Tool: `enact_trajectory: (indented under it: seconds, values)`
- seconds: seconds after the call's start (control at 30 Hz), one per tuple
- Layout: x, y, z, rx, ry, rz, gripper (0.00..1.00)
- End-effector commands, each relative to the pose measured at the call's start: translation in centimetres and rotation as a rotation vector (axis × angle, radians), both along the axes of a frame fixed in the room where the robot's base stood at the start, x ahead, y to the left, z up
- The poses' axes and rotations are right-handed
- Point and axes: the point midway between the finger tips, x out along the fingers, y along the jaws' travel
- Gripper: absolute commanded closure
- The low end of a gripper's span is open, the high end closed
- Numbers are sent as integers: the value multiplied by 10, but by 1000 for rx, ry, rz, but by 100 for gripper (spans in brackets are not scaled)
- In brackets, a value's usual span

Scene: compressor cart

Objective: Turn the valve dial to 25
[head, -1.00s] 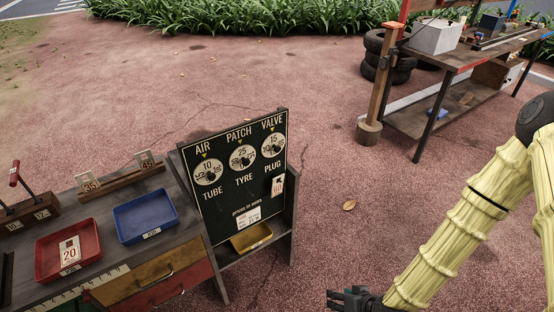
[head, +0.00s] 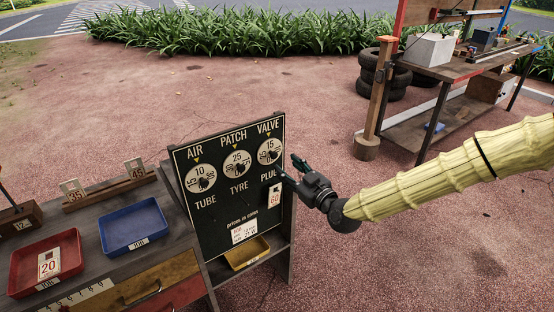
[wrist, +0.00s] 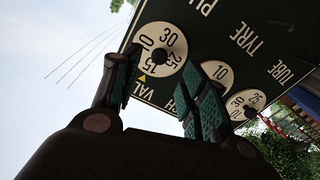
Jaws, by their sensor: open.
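The valve dial (head: 270,151) is a white disc at the upper right of the black price board (head: 215,218), with a yellow pointer above it and 15 at the top. In the wrist view the valve dial (wrist: 160,49) shows 15 beside the yellow pointer, with 30 and 25 further round and a dark centre knob. My gripper (head: 288,168) is open and empty, just right of and slightly below the valve dial. In the wrist view my gripper (wrist: 158,92) has its two green-padded fingers apart, with the dial beyond the tips. I cannot tell any contact.
The patch dial (head: 237,163) reads 25 and the air dial (head: 201,178) reads 10. A tag with 60 (head: 274,196) hangs below PLUG. Blue tray (head: 134,226) and red tray (head: 46,262) lie on the bench at left. A yellow bin (head: 247,253) sits under the board.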

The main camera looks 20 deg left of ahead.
Motion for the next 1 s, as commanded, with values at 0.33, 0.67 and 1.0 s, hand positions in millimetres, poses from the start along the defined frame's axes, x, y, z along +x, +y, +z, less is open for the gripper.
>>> enact_trajectory:
  seconds: [0.33,0.67,1.0]
  values:
    - [32,42,-1,0,1,0,56]
    - [44,56,-1,0,3,0,56]
    - [44,56,-1,0,3,-1,76]
